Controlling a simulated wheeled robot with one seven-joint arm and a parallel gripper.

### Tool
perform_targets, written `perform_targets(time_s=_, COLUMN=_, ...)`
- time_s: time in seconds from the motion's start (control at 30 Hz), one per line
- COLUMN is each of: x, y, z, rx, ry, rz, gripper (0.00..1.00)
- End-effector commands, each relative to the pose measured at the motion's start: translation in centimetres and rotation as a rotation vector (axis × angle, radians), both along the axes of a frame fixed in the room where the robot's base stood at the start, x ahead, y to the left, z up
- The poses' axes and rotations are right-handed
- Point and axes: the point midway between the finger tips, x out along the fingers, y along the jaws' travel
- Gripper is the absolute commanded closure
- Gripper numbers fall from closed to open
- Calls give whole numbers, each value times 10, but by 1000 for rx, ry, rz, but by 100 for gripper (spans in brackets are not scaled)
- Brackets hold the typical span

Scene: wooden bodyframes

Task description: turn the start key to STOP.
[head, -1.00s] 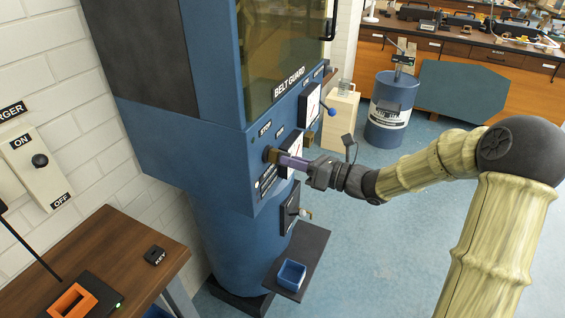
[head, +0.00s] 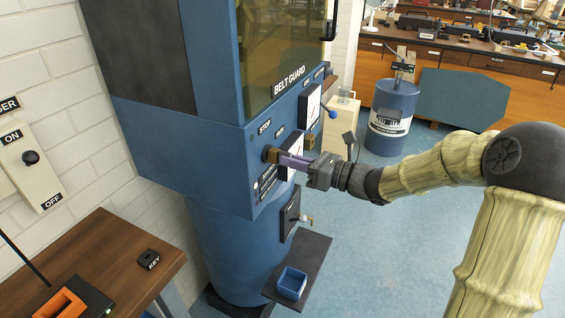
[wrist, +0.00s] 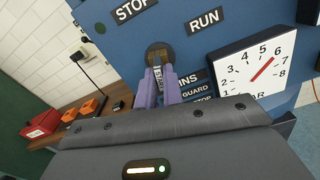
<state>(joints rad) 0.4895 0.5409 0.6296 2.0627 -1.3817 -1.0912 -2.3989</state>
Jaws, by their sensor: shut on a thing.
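In the head view the key (head: 271,155) shows at the panel's left part, under the STOP label (head: 264,127). My gripper (head: 285,159) reaches it from the right, its purple fingers closed on the key. The fingertips (wrist: 158,72) cover its lower part in the wrist view. Which label the key points at cannot be told.
A white dial gauge (wrist: 255,63) is right of the key. A blue bin (head: 292,283) stands on a dark shelf below. A wooden table (head: 115,262) with a KEY-labelled block (head: 147,259) is at lower left. Open floor lies right of the machine.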

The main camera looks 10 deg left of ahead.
Motion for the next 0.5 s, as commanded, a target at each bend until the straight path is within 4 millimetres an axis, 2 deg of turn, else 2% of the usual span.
perform_targets(time_s=0.03, x=-1, y=-1, z=-5, rx=-8, ry=-4, rz=0, gripper=100)
perform_targets(time_s=0.5, x=0, y=-1, z=-5, rx=-30, ry=-69, rz=0, gripper=100)
